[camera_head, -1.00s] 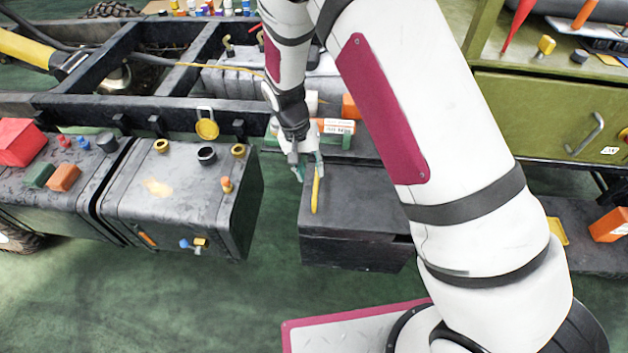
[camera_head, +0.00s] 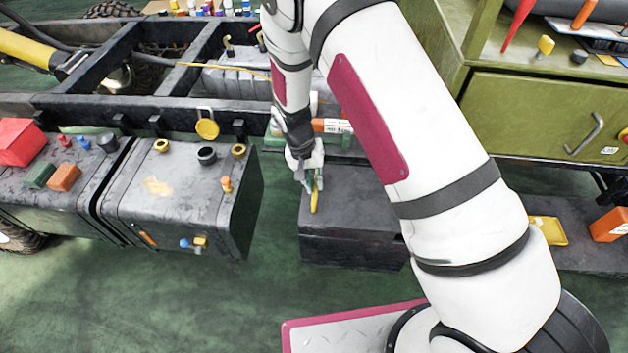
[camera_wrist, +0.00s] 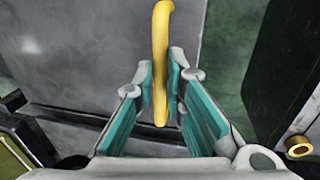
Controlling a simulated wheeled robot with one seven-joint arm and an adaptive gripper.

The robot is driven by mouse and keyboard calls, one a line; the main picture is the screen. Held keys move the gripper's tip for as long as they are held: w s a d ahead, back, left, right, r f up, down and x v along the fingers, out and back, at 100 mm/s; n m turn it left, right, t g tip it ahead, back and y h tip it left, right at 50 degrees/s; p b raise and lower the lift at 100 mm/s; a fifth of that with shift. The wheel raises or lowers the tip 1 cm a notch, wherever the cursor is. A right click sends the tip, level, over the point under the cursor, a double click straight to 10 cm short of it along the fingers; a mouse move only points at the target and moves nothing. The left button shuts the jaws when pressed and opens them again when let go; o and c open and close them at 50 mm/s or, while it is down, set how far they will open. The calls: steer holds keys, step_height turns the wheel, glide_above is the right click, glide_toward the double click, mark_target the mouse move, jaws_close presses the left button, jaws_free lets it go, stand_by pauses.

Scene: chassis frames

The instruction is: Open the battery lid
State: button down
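The battery box (camera_head: 350,240) is a dark grey box with a flat lid (camera_head: 355,190), standing beside the chassis in the head view. The lid (camera_wrist: 110,50) fills the upper left of the wrist view and looks closed. A yellow handle (camera_head: 314,202) stands on the lid near its left side. My gripper (camera_head: 311,175) points down at the handle. In the wrist view its teal-padded fingers (camera_wrist: 162,80) are on both sides of the yellow handle (camera_wrist: 160,20), with narrow gaps visible. The fingers look open around it, not clamped. My arm hides part of the box's right side.
A dark tank (camera_head: 175,205) with several caps stands to the left, across a strip of green floor. The chassis rail (camera_head: 170,115) runs behind. A green cabinet (camera_head: 540,115) stands at the right. An orange-and-white item (camera_head: 332,126) lies behind the box.

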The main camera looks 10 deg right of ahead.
steer(key=shift+d+r+p, duration=0.2)
steer(key=shift+r+p, duration=0.15)
steer(key=shift+r, duration=0.4)
steer(key=s+d+r+t+y+p, duration=0.1)
steer(key=s+d+r+y+p, duration=0.1)
steer(key=d+r+y+p, duration=0.5)
steer(key=s+d+r+t+y+p, duration=0.1)
steer(key=d+r+y+p, duration=0.15)
steer(key=d+r, duration=0.6)
steer(key=s+d+r+t+y+b, duration=0.1)
steer(key=s+d+r+y, duration=0.2)
steer(key=d, duration=0.7)
steer(key=s+d+r+y+b, duration=0.1)
steer(key=s+d+r+y, duration=0.2)
steer(key=d, duration=0.7)
steer(key=shift+r+t, duration=0.4)
steer(key=shift+r, duration=0.1)
